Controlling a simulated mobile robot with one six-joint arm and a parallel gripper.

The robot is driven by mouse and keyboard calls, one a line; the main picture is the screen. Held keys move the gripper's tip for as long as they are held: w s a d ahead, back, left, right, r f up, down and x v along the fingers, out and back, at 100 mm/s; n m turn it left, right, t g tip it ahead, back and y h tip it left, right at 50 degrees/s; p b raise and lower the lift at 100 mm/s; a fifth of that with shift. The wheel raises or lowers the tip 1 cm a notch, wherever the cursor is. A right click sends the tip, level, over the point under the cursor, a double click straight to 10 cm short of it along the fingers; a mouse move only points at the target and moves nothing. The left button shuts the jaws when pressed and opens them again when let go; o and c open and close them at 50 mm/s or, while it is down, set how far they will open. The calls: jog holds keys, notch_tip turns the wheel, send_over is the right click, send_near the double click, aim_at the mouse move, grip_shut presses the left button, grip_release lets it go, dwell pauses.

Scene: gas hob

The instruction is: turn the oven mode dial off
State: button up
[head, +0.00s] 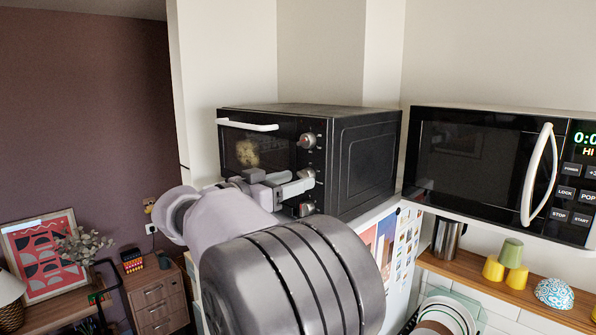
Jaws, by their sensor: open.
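The black countertop oven (365,160) has a glass door with a white handle (247,125) on its left. A column of dials runs down its control panel on the right of the door. The top dial (307,141) is silver and in plain sight. The middle dial (309,173) is partly hidden by my gripper, and the lowest dial (306,208) shows below it. I cannot read which one is the mode dial or where its pointer stands. My gripper (297,180) is open, with its fingertips at the middle dial; whether they touch it is unclear.
A black microwave (470,160) with a white handle stands to the right. Below it, a wooden shelf (470,268) holds cups and a patterned bowl (554,293). The oven stands on a white cabinet or fridge with pictures (388,245). A wooden drawer unit (155,300) is low left.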

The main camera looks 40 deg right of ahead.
aim_at(306, 176)
jog(key=shift+w+d, duration=0.1)
jog(key=shift+d, duration=1.05)
jog(key=shift+a, duration=0.1)
jog(key=c, duration=0.4)
grip_shut()
